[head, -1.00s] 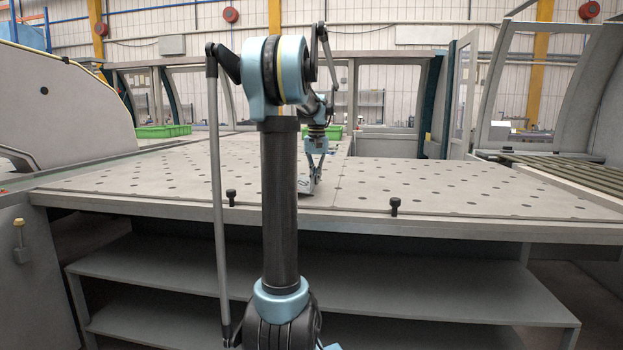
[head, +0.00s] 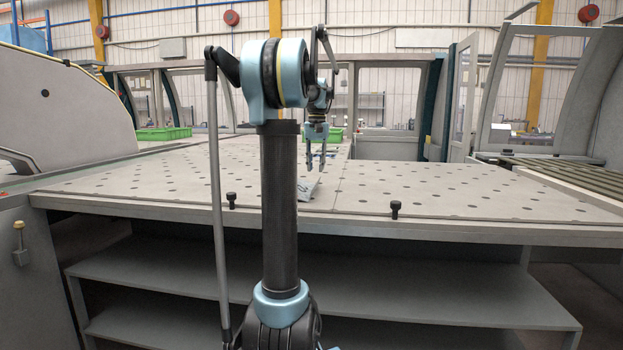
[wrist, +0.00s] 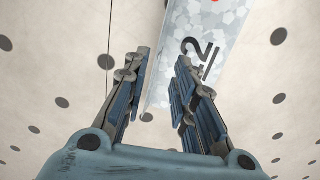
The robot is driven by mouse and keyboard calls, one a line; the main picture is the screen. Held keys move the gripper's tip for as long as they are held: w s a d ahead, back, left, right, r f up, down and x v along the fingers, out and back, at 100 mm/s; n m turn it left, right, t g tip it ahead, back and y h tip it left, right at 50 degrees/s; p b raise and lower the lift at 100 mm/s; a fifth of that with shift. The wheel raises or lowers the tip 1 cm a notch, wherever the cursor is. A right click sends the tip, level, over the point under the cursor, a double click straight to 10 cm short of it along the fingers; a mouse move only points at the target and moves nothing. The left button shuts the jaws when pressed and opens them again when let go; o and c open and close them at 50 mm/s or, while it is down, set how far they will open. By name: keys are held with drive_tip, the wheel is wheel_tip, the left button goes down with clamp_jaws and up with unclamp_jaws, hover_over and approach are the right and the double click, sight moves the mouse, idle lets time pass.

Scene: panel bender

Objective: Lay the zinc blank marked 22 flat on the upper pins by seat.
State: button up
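The zinc blank (head: 309,189) lies on the perforated table, a little left of the seam in the head view. In the wrist view the spangled blank (wrist: 208,45) shows a dark digit 2, part of another digit and a red-orange mark, cut off by the top edge. My gripper (head: 316,168) is above the blank, apart from it, pointing down. In the wrist view my gripper (wrist: 160,65) has its fingers apart with nothing between them. Two black pins stand at the table's front edge, one left (head: 231,200) and one right (head: 396,209). I cannot tell which pins are the upper ones.
The perforated table (head: 440,190) is otherwise mostly clear. Green bins stand at the back left (head: 163,133) and behind my gripper (head: 336,134). A grey machine housing (head: 65,110) is at the left, a slatted bed (head: 575,175) at the right. Shelves (head: 300,265) are below.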

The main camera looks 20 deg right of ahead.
wheel_tip(320, 180, up, 7)
idle(0.3)
